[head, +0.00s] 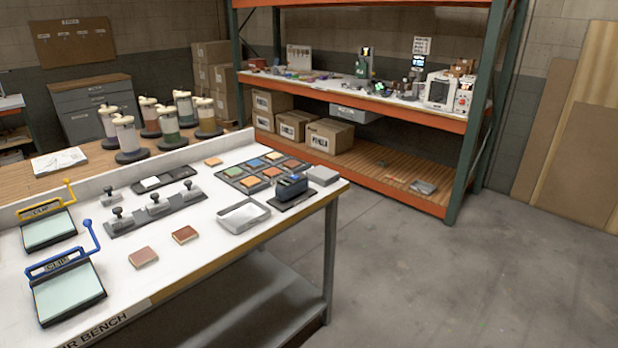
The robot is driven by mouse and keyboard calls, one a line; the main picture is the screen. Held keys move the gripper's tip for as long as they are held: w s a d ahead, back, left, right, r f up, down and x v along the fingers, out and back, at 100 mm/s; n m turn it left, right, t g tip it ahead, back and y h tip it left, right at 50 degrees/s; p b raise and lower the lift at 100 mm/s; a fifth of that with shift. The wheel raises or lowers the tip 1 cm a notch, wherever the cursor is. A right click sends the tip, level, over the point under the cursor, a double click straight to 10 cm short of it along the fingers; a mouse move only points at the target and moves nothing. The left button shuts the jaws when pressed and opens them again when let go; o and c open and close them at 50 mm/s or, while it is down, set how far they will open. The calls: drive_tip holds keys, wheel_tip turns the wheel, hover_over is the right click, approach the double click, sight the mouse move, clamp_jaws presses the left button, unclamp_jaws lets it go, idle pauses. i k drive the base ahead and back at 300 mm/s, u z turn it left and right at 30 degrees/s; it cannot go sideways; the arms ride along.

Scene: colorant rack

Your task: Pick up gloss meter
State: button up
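A small dark blue-black device with a lighter top, which looks like the gloss meter (291,186), stands upright near the right end of the white bench (90,200). It rests on a thin dark pad or base (305,195), close to the bench's front edge. Its near side and top are in plain view. My gripper is not in view, and nothing is touching the device.
Next to the device are a grey block (322,175), a shallow grey tray (243,215) and a grid of colour tiles (238,179). An orange-beamed shelf rack (390,120) stands behind. Concrete floor (430,280) at right is clear.

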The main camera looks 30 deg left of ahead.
sight(288, 188)
drive_tip(key=i, duration=3.6)
drive_tip(key=u, duration=4.35)
